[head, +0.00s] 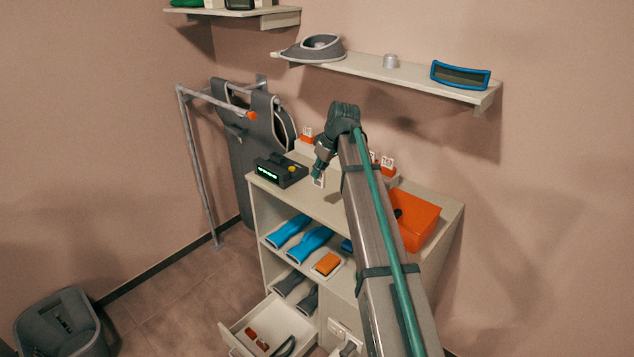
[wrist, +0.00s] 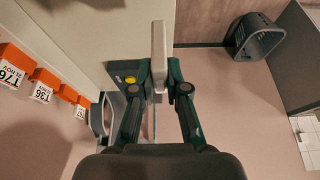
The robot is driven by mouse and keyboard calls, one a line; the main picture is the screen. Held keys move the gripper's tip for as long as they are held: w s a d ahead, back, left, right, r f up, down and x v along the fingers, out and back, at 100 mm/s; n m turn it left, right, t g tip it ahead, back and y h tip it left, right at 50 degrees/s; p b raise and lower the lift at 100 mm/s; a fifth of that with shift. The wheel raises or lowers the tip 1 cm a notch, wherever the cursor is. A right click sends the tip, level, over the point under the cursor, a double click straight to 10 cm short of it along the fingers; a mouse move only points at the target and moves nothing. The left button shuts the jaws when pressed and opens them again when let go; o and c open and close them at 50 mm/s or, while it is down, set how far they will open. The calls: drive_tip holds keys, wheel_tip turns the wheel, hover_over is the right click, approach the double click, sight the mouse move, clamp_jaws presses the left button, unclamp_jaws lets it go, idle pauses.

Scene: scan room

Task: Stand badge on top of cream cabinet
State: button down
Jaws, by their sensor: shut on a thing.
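My gripper (head: 320,172) is shut on a small white badge (head: 319,181), which hangs below the fingers over the top of the cream cabinet (head: 298,191). A shadow lies on the cabinet top close by; whether the badge touches the surface I cannot tell. In the wrist view the badge (wrist: 159,48) shows nearly edge-on as a pale strip between the two fingertips (wrist: 170,88). The cabinet top (wrist: 100,35) lies to its left there, and the floor shows to its right.
A drawer (head: 268,330) is open below. A shelf (head: 385,72) hangs above.

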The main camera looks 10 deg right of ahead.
drive_tip(key=w+f+p, duration=0.1)
drive_tip(key=w+f, duration=0.2)
drive_tip(key=w+f+p, duration=0.1)
drive_tip(key=w+f, duration=0.2)
drive_tip(key=w, duration=0.1)
drive_tip(key=shift+a+f+p, duration=0.15)
drive_tip(key=shift+f+p, duration=0.1)
drive_tip(key=shift+p, duration=0.05)
drive_tip(key=shift+f+p, duration=0.4)
drive_tip(key=shift+f, duration=1.3)
drive_tip(key=shift+f, duration=0.25)
drive_tip(key=c, duration=1.2)
unclamp_jaws()
drive_tip(key=shift+r, duration=0.1)
drive_tip(key=shift+r, duration=0.15)
drive_tip(key=b+v, duration=0.3)
drive_tip(key=v, duration=0.9)
drive_tip(key=shift+s, duration=0.1)
